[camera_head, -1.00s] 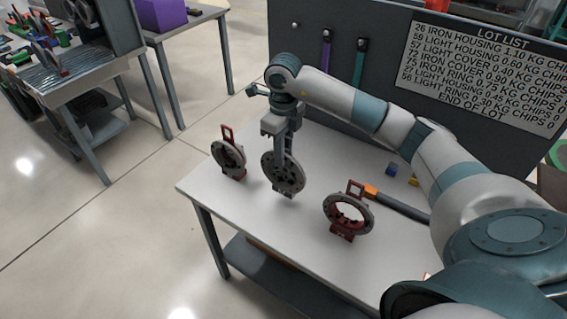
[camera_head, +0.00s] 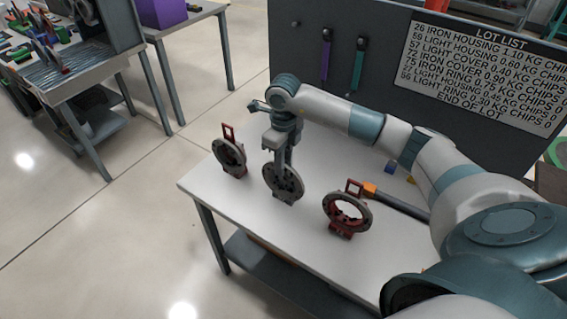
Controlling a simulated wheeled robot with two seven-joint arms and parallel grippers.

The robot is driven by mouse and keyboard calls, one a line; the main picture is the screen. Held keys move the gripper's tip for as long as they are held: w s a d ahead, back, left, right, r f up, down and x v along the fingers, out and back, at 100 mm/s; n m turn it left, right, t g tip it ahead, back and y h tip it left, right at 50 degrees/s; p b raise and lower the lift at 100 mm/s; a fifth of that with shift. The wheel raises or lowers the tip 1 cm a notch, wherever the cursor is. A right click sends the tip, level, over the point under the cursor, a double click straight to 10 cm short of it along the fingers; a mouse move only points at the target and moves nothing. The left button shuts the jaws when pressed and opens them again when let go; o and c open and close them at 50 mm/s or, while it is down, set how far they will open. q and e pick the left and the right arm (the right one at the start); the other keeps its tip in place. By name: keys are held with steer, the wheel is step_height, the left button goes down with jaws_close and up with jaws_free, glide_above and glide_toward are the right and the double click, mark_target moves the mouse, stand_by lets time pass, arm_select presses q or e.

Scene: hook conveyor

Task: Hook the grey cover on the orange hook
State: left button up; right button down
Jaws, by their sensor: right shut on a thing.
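The grey cover (camera_head: 290,187) is a round disc with holes, held upright over the left part of the white table. My right gripper (camera_head: 281,172) points down from above and is shut on its upper part, hiding some of its face. The cover's lower edge is at or just above the tabletop; I cannot tell if it touches. I cannot make out an orange hook in this view. My left gripper is not in view.
A dark round part with a red loop (camera_head: 228,151) stands left on the table (camera_head: 310,222). A red-and-grey ring (camera_head: 333,223) stands right, near an orange-ended tool (camera_head: 402,207). A dark panel (camera_head: 390,60) with a purple strap (camera_head: 326,60) and a teal strap (camera_head: 357,70) rises behind.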

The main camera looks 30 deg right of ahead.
steer(key=c, duration=1.6)
jaws_free()
steer(key=shift+p, duration=0.45)
step_height(320, 180, up, 5)
steer(key=b, duration=0.4)
steer(key=shift+w+d+r, duration=0.1)
step_height(320, 180, up, 10)
steer(key=shift+b, duration=1.1)
steer(key=shift+r, duration=1)
